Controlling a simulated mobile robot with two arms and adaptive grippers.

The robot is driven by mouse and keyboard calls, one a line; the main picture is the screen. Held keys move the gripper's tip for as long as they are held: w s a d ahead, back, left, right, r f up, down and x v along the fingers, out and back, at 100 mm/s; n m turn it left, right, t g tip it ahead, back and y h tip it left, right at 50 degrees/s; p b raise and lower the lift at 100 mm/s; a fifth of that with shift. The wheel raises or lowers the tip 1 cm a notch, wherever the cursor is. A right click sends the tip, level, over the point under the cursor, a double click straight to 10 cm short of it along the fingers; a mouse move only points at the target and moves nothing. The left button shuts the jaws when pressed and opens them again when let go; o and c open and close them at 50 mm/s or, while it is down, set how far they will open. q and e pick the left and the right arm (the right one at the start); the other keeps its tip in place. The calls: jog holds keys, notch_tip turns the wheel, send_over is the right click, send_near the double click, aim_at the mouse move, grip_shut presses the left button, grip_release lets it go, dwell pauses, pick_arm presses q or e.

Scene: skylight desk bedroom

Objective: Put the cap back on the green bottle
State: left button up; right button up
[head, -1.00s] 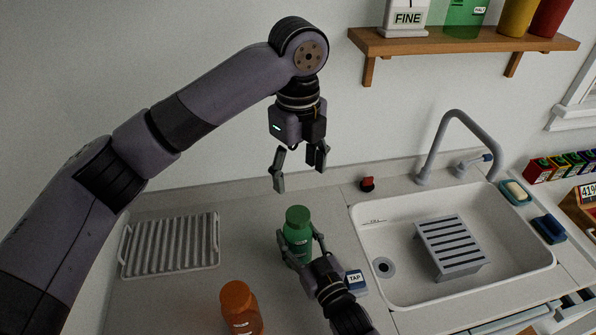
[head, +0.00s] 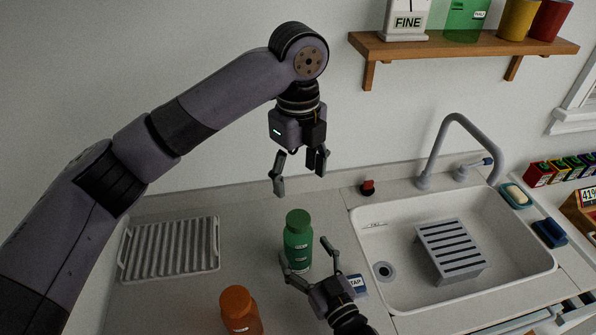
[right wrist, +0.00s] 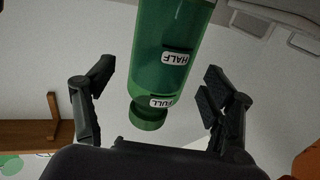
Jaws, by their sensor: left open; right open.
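The green bottle (head: 298,243) stands upright on the counter, left of the sink. A green cap (head: 298,217) sits on its top; I cannot tell how tightly. In the right wrist view the bottle (right wrist: 170,55) shows HALF and FULL labels, with the cap (right wrist: 148,115) at its lower end in the picture. My right gripper (head: 308,254) is open, low at the bottle's near side, its fingers apart from the bottle; in its wrist view they spread on either side. My left gripper (head: 300,184) is open and empty in the air above the bottle.
An orange bottle (head: 240,312) stands at the front left. A ribbed drying rack (head: 170,246) lies at the left. A blue TAP block (head: 357,285) is right of my right gripper. The sink (head: 395,222), with a grey rack (head: 450,250), is at the right.

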jog(key=v, duration=0.8)
jog(key=shift+s, duration=0.15)
